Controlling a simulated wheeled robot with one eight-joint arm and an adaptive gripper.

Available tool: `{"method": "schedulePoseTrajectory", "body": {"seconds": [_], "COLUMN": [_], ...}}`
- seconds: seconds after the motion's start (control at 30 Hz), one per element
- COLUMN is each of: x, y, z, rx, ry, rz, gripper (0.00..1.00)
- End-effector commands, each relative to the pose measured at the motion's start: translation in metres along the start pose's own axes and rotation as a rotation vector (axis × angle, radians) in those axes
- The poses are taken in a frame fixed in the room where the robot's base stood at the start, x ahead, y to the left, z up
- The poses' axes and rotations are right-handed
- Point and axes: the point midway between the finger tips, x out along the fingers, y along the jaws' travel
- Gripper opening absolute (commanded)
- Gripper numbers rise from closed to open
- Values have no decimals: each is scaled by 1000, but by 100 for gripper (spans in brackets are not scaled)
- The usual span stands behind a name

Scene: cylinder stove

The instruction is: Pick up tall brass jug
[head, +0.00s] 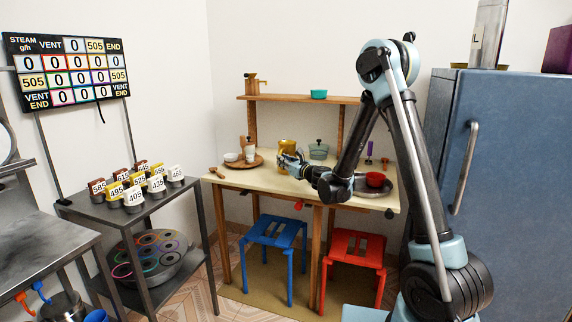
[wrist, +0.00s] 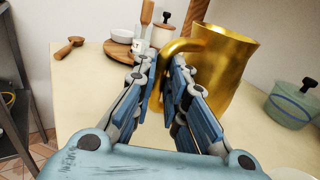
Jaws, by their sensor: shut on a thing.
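The tall brass jug (head: 285,146) stands upright on the cream table (head: 238,182) in the head view, partly hidden by my gripper. In the wrist view the shiny gold jug (wrist: 222,75) fills the upper right, with its handle (wrist: 182,45) towards the left. My gripper (wrist: 165,82) reaches over the table, its two fingers on either side of the jug's handle and shut on it. In the head view my gripper (head: 293,160) is at the jug's front right.
A round wooden board (head: 233,165) with small dishes lies left of the jug. A teal lidded pot (head: 318,152) stands close on its right. A red bowl (head: 375,180) sits in a pan further right. A shelf (head: 290,98) runs above the table. A blue fridge (head: 500,180) stands right.

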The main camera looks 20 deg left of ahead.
Motion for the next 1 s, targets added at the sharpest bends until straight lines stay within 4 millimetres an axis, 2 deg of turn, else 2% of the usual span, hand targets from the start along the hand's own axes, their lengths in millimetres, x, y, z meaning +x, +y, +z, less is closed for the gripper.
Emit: {"method": "schedulePoseTrajectory", "body": {"seconds": [0.37,1.0], "x": [0,0], "y": [0,0], "z": [8,87], "rx": [0,0], "ry": [0,0], "rz": [0,0], "gripper": [0,0]}}
